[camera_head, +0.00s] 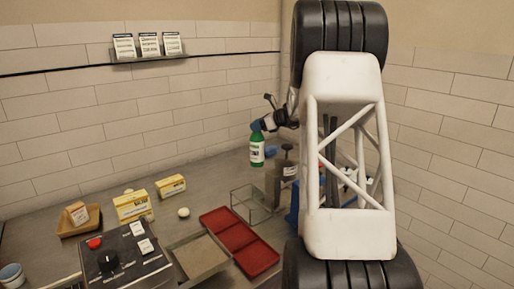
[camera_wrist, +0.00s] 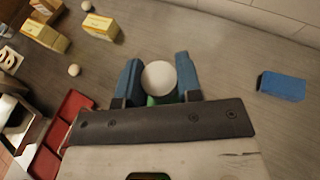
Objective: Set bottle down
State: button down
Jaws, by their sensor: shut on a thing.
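A green bottle (camera_head: 257,152) with a white label hangs upright in my gripper (camera_head: 258,127), towards the back of the counter in the head view. Its base appears to be above the counter, though the exact gap is hard to tell. In the wrist view the bottle's round white top (camera_wrist: 159,77) sits between the two blue fingers of my gripper (camera_wrist: 158,70), with a little green showing below it. The fingers are shut on the bottle. My gripper's body hides most of the bottle in the wrist view.
A blue block (camera_wrist: 283,86) lies on the counter to the right in the wrist view, with bare counter between. A clear open box (camera_head: 251,204), a dark pump container (camera_head: 286,166) and a red tray (camera_head: 240,243) stand nearby. Yellow boxes (camera_head: 133,206) are at left.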

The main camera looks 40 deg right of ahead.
aim_at(258, 140)
jog(key=shift+f, duration=0.95)
jog(key=shift+f, duration=2.65)
jog(key=c, duration=0.8)
grip_release()
jog(key=shift+s+d, duration=0.1)
jog(key=v, duration=1.2)
